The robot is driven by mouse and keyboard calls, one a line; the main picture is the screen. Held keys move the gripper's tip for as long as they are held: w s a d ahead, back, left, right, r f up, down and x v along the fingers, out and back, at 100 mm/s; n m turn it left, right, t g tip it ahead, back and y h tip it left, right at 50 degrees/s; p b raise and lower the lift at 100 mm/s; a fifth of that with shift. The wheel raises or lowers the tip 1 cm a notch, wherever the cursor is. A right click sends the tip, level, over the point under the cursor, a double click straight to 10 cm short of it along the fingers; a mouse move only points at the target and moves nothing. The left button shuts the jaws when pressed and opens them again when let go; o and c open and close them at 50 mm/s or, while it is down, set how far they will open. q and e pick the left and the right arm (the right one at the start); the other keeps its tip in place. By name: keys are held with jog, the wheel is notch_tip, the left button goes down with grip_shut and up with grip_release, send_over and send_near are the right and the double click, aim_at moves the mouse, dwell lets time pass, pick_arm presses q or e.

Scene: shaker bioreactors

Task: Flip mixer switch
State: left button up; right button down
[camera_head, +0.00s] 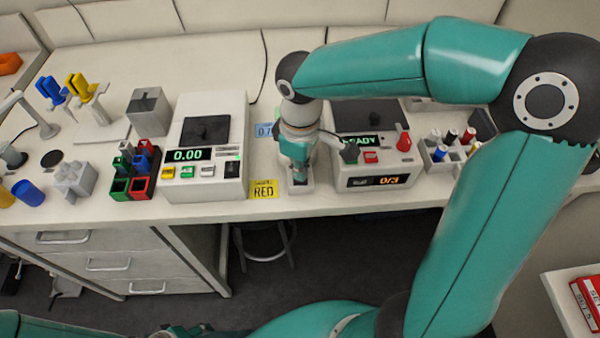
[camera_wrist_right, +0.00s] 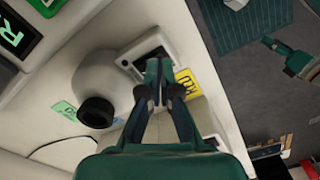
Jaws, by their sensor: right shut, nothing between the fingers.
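The mixer (camera_wrist_right: 92,75) is a pale rounded body with a black cup (camera_wrist_right: 97,111) on top, and its dark switch panel (camera_wrist_right: 138,60) faces the table's front side. In the head view only the mixer's front part (camera_head: 293,189) shows, with the rest hidden behind my arm. My right gripper (camera_head: 299,178) points down at the switch panel, shut and empty. In the right wrist view its fingertips (camera_wrist_right: 158,66) overlap the panel and hide part of it. I cannot tell if they touch the switch. My left gripper (camera_head: 180,331) is low at the bottom edge, its jaws unclear.
A scale-like device (camera_head: 206,150) showing 0.00 stands left of the mixer. A yellow RED label (camera_head: 264,189) lies beside the mixer at the table's front edge.

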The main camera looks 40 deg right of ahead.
jog(key=shift+f+b, duration=0.3)
jog(key=shift+f, duration=0.05)
jog(key=shift+r, duration=0.1)
notch_tip(320, 180, up, 7)
jog(key=p, duration=0.6)
dwell(0.7)
